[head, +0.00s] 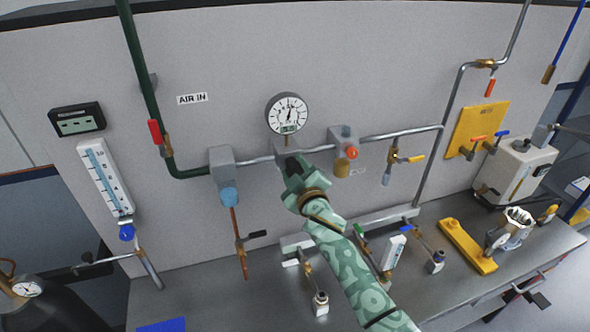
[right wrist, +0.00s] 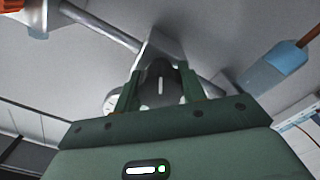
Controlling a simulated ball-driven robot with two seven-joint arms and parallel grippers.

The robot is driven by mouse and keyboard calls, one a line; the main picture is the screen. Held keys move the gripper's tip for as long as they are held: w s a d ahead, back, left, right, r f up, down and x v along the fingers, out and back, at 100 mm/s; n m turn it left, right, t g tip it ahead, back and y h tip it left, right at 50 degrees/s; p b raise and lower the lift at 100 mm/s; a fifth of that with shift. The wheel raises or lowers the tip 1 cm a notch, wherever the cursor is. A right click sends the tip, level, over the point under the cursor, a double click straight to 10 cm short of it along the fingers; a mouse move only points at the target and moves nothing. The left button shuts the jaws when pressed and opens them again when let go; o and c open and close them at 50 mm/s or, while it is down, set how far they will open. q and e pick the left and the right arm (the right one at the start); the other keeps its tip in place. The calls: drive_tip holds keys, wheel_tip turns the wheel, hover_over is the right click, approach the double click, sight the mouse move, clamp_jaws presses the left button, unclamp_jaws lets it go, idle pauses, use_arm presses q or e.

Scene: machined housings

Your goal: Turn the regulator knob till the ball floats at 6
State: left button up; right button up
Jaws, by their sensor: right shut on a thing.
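My right gripper (head: 290,168) reaches up to the air line on the wall panel, just below the round pressure gauge (head: 288,113). In the right wrist view its fingers (right wrist: 160,92) are shut on either side of a dark knob (right wrist: 161,78) with a white mark. In the head view the gripper hides this regulator knob. A tall flow meter (head: 104,178) with a blue-white scale hangs on the panel at left, with a blue knob (head: 126,232) beneath. I cannot make out a ball in either. My left gripper is not in view.
A grey filter with a blue bowl (head: 229,194) is left of my gripper. A unit with an orange knob (head: 352,153) is close on the right. A red-handled valve (head: 155,132) sits on the green pipe. Bench fittings and a yellow bracket (head: 466,245) lie below right.

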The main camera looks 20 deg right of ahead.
drive_tip(key=shift+n, duration=0.6)
drive_tip(key=o, duration=1)
drive_tip(key=shift+c, duration=0.2)
drive_tip(key=s+b, duration=0.1)
drive_tip(key=s, duration=1.5)
drive_tip(key=shift+s+d, duration=0.15)
drive_tip(key=shift+d, duration=0.1)
